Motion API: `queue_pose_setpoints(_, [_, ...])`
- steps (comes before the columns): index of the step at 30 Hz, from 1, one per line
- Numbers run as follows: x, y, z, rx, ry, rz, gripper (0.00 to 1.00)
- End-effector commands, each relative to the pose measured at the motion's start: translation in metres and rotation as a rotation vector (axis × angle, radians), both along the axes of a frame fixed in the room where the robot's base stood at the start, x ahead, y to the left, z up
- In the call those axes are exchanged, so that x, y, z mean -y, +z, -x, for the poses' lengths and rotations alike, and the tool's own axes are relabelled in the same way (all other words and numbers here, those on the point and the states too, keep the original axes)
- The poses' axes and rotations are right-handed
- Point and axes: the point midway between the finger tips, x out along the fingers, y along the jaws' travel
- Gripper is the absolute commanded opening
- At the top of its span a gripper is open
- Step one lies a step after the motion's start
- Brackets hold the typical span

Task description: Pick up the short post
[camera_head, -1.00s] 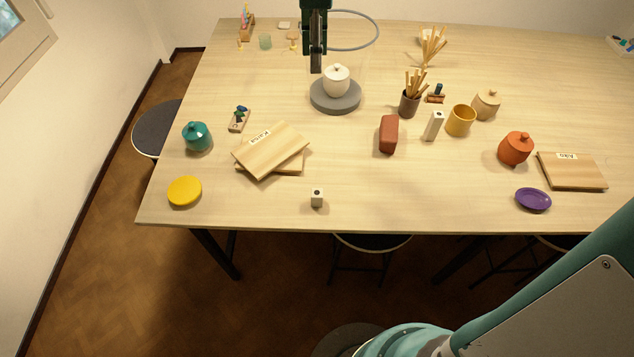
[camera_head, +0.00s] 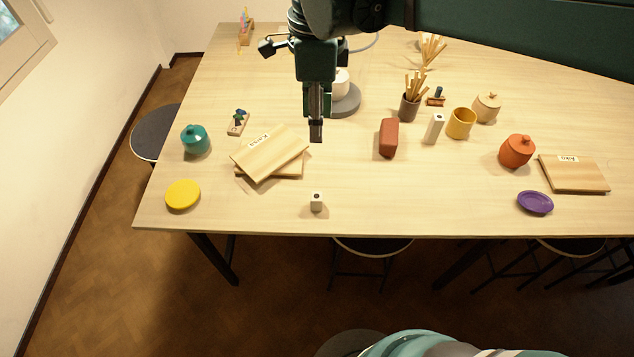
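The short post (camera_head: 316,203) is a small white block with a dark hole in its top. It stands upright near the table's front edge, apart from other things. A taller white post (camera_head: 433,129) with a similar dark hole stands farther back on the right, beside the yellow mug. My gripper (camera_head: 316,136) points down above the table, behind the short post in the picture and apart from it. Its fingers look close together, but I see them edge-on, so I cannot tell whether they are open. Nothing shows between them.
Stacked wooden boards (camera_head: 270,152) lie left of my gripper. A red-brown block (camera_head: 388,138) stands to its right. A white lidded jar (camera_head: 341,84) on a grey wheel (camera_head: 347,103) is partly hidden behind my gripper. The table (camera_head: 400,200) is clear around the short post.

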Motion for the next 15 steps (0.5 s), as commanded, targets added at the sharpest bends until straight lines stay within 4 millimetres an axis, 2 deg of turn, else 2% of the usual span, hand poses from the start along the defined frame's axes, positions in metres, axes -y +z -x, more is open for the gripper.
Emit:
queue_pose_setpoints(1, [0.001,-0.002,0.005,0.000,-0.001,0.000,0.39])
queue_pose_setpoints(8, [0.000,-0.028,0.003,0.000,-0.002,0.000,0.39])
queue_pose_setpoints(15, [0.000,-0.061,0.003,0.000,-0.002,0.000,0.39])
